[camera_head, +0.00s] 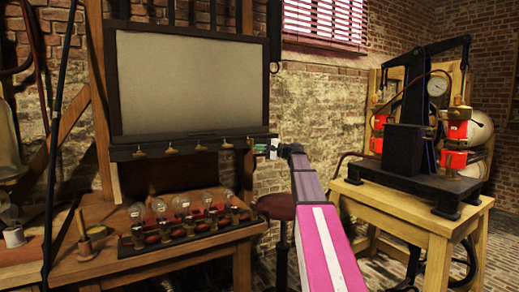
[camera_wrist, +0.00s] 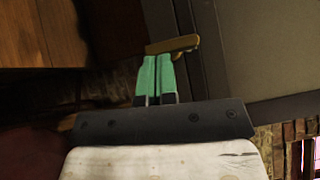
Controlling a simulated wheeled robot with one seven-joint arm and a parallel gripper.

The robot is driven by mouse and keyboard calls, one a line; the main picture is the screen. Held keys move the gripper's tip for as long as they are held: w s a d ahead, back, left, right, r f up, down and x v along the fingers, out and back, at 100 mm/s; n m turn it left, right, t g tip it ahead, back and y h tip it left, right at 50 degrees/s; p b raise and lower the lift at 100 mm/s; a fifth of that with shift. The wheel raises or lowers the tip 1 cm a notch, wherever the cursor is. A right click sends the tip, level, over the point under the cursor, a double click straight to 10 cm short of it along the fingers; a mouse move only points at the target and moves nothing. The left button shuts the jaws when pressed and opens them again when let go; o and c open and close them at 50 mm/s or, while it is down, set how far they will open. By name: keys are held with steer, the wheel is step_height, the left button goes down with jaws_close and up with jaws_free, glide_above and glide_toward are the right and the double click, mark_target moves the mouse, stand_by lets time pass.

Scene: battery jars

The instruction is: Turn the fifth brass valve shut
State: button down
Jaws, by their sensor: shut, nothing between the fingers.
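Several small brass valves sit in a row on the dark rail (camera_head: 190,147) under the grey panel. The fifth brass valve (camera_head: 250,140) is at the rail's right end. In the wrist view its brass handle (camera_wrist: 172,45) lies crosswise just past the fingertips, its right end against the dark frame. My gripper (camera_head: 258,147) is at the rail's right end, right beside this valve. In the wrist view my gripper (camera_wrist: 157,58) has its green fingers together with nothing between them. The tips are at or very near the handle; I cannot tell whether they touch it.
A wooden table (camera_head: 415,205) with a black pump apparatus (camera_head: 402,150) stands at right.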

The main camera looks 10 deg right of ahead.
steer(key=shift+a+f+m, duration=0.1)
steer(key=shift+f+m, duration=0.05)
steer(key=shift+m, duration=0.25)
steer(key=m+t+y, duration=0.1)
steer(key=m+t, duration=0.1)
steer(key=a+f+m+t, duration=0.1)
steer(key=m+t, duration=0.1)
steer(key=m, duration=0.1)
steer(key=a+m+t+y, duration=0.1)
steer(key=m+t, duration=0.1)
steer(key=shift+s+f+m+y, duration=0.15)
steer(key=shift+s+m+y, duration=0.15)
steer(key=shift+s+m, duration=0.1)
steer(key=shift+a, duration=0.15)
steer(key=shift+s+a+m+t, duration=0.15)
steer(key=shift+a+m+t, duration=0.3)
steer(key=shift+m+t, duration=0.55)
steer(key=shift+s+a, duration=0.15)
steer(key=shift+a, duration=0.25)
